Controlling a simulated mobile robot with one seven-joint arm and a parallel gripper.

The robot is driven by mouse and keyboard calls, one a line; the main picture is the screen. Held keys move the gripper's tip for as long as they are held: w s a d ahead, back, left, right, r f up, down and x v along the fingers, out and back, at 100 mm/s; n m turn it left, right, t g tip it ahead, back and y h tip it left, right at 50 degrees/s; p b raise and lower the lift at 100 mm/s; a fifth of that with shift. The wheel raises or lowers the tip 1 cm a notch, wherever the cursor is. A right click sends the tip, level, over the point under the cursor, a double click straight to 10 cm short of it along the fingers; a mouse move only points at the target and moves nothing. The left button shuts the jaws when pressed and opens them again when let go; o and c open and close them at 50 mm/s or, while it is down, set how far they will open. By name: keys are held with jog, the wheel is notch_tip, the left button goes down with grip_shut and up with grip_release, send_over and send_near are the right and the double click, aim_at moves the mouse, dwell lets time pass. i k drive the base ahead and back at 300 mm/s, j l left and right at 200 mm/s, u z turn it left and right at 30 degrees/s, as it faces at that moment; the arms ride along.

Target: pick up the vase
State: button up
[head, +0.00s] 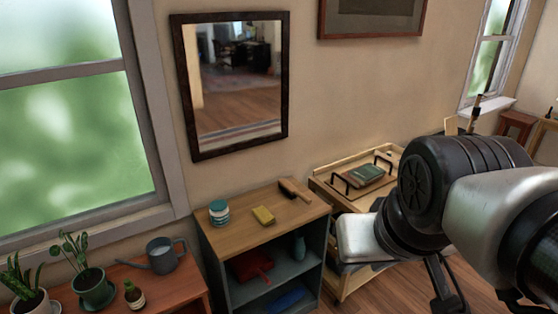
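A small teal vase-shaped object (300,248) stands upright on the upper inner shelf of the grey cabinet (213,262), near its right side. It is the likeliest vase in view. My gripper (447,286) shows only in part at the lower right, as dark finger-like parts below my arm. It is well to the right of the cabinet and apart from the vase. Its fingertips are cut off or hidden, so I cannot tell whether it is open or shut.
A striped jar (219,213), yellow block (263,215) and brush (295,189) lie on the cabinet top. A red item (253,267) is left of the vase. A wooden cart (327,192) stands right; a plant table (180,288) stands left.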

aim_at(298, 248)
jog(key=k, duration=1)
jog(key=u, duration=1.95)
jog(key=z, duration=1.95)
jog(key=i+l+z, duration=0.1)
jog(key=i+z, duration=0.2)
jog(key=i, duration=0.75)
jog(key=i+j+z, duration=0.1)
jog(key=i+z, duration=0.25)
jog(key=i, duration=0.7)
